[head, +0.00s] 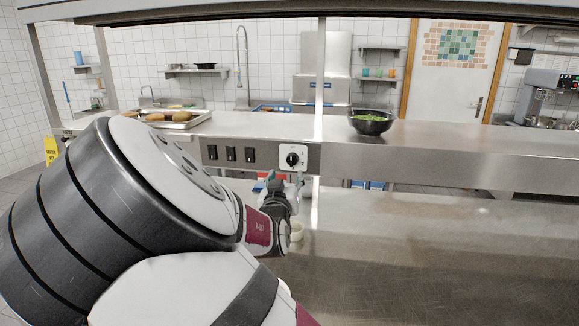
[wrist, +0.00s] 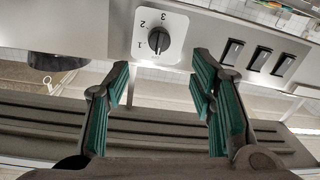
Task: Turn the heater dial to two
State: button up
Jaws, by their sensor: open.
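The heater dial (head: 292,160) is a black round knob on a white square plate, set in the steel front edge of the upper shelf. In the wrist view the dial (wrist: 159,40) shows at the upper middle, with the numbers 1, 2 and 3 visible on its plate. A pale line crosses the knob nearly upright in that view; I cannot tell which number it marks. My gripper (head: 287,181) is just below the dial in the head view. In the wrist view my gripper (wrist: 160,75) is open and empty, its green-padded fingers spread, with the dial beyond the gap and apart from them.
Several black switches (head: 231,153) sit beside the dial on the same panel. A dark bowl of greens (head: 371,122) and a tray of food (head: 172,121) stand on the shelf above. The steel counter (head: 430,250) at the right is clear.

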aim_at(292, 163)
jog(key=w+b, duration=0.2)
jog(key=w, duration=0.1)
jog(key=w+d+b, duration=0.1)
jog(key=w+b, duration=0.1)
jog(key=w, duration=0.1)
jog(key=w+b, duration=0.2)
jog(key=w, duration=0.1)
jog(key=shift+w+d+f, duration=0.2)
jog(key=shift+w, duration=0.1)
jog(key=shift+w+d+r+b, duration=0.15)
jog(key=shift+w+b, duration=0.55)
jog(key=shift+b, duration=0.05)
jog(key=c, duration=1.2)
